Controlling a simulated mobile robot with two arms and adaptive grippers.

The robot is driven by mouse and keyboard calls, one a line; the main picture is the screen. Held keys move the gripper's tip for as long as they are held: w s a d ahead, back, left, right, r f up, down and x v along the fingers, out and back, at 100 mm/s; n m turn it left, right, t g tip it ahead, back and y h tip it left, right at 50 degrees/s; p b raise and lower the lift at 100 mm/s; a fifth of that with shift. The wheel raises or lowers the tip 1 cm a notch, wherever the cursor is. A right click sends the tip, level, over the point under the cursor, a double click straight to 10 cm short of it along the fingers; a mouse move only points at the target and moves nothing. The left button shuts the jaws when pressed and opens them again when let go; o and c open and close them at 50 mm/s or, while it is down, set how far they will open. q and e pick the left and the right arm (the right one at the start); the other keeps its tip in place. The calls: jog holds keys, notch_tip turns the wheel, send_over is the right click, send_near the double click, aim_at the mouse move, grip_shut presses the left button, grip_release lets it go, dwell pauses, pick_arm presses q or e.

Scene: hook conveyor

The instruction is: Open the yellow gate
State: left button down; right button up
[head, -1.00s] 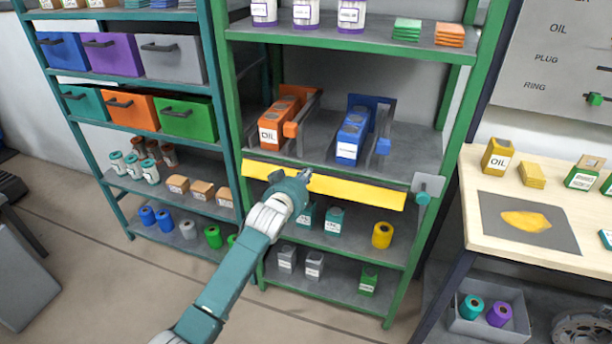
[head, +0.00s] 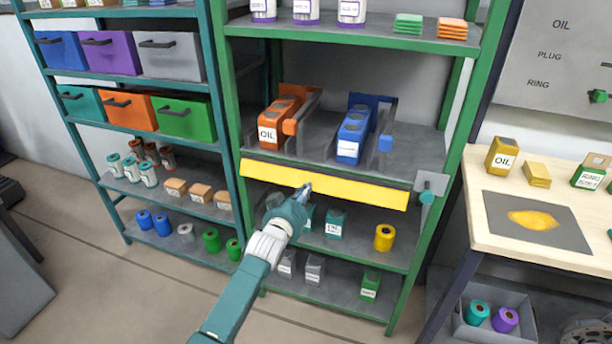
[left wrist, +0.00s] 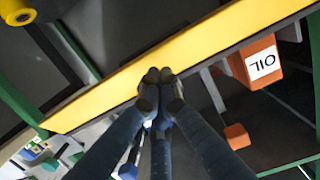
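The yellow gate (head: 350,191) is a long flat bar across the front of the green shelf, below the orange and blue OIL bins. A grey plate with a teal knob (head: 427,196) sits at its right end. My left gripper (head: 304,190) is in front of the gate, near its middle. In the left wrist view the fingertips (left wrist: 159,78) are together with nothing between them and overlap the edge of the gate (left wrist: 225,35). I cannot tell whether they touch it. My right gripper is not in view.
An orange OIL bin (head: 272,131) and a blue bin (head: 350,143) stand on the shelf behind the gate. Small boxes and a yellow roll (head: 384,238) are on the shelf below. A table (head: 478,232) stands at the right.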

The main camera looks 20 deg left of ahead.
pick_arm(q)
jog(key=shift+w+f+b, duration=0.3)
jog(key=shift+f, duration=0.4)
dwell(0.4)
